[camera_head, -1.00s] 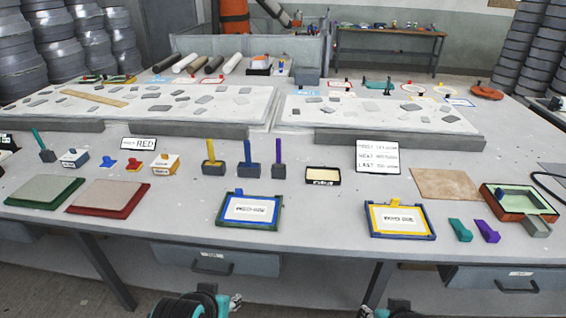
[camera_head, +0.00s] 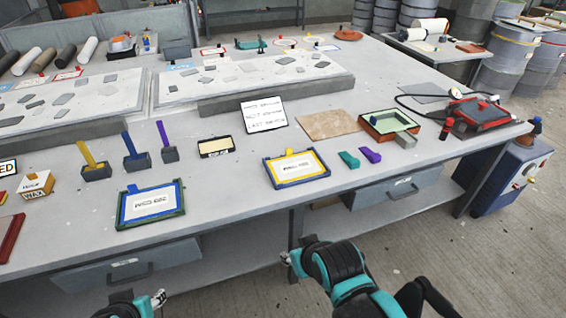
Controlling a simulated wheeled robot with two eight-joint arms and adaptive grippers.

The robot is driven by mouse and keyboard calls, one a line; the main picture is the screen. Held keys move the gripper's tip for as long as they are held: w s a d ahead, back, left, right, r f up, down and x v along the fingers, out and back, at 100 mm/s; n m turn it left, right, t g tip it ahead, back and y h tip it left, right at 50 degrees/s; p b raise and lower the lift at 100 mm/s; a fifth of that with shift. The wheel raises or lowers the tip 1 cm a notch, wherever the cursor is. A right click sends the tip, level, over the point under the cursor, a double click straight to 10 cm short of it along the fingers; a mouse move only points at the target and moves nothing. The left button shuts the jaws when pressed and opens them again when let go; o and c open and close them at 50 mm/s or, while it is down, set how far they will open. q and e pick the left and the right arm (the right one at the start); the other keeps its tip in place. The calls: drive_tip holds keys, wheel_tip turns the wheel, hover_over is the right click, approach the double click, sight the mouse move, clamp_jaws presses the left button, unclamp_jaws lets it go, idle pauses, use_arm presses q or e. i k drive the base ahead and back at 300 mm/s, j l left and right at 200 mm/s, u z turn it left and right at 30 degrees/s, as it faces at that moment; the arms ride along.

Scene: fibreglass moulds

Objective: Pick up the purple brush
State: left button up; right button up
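A purple upright handle (camera_head: 161,133) stands in a dark block (camera_head: 169,155) left of centre on the table; it looks like the purple brush. A flat purple piece (camera_head: 370,154) also lies near the front edge at right, beside a teal one (camera_head: 349,160); I cannot tell what it is. My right gripper (camera_head: 290,259) is in front of the table's front edge, well apart from both purple things. My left gripper (camera_head: 157,299) shows at the bottom left, mostly cut off by the frame. Both grippers' fingers are too small to read.
A blue upright handle (camera_head: 129,143) and a yellow one (camera_head: 86,153) stand left of the purple handle. A small black-rimmed box (camera_head: 216,147) is to its right. A blue-framed board (camera_head: 150,204) and a yellow-framed board (camera_head: 297,168) lie in front. Bare table lies between them.

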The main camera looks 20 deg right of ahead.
sight(166, 147)
drive_tip(key=i+j+z, duration=0.25)
drive_tip(key=j+z, duration=0.3)
drive_tip(key=i+j+z, duration=0.25)
drive_tip(key=j+z, duration=0.25)
drive_tip(key=j, duration=0.15)
